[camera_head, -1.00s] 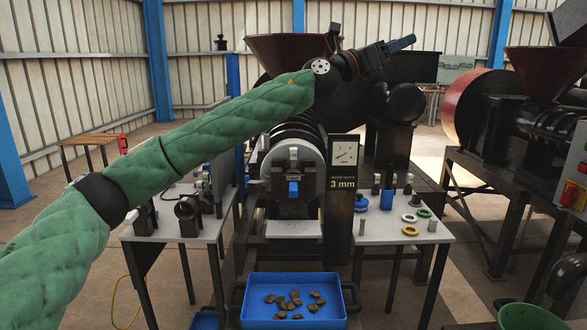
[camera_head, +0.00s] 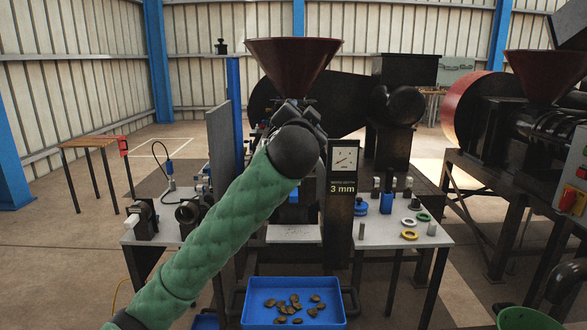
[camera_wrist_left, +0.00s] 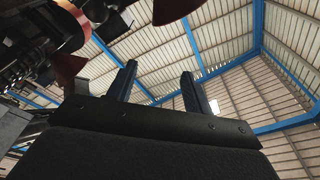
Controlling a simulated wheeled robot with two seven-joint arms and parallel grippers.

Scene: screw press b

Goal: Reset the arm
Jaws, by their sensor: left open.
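My left arm, in a green quilted sleeve, comes in from the lower left in the head view and reaches up to the front of the screw press. Its dark wrist covers the middle of the press, and the gripper's fingers cannot be made out there. In the left wrist view my left gripper (camera_wrist_left: 158,88) is open and empty, its two dark fingers apart and pointing toward the roof. The press has a dark red hopper (camera_head: 292,62) on top. My right gripper is not in view.
A gauge sign reading 3 mm (camera_head: 343,170) stands right of my wrist. The right side table (camera_head: 385,236) holds coloured rings and small parts. A blue tray (camera_head: 246,302) with several brown lumps lies below. A second press (camera_head: 545,75) stands at right.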

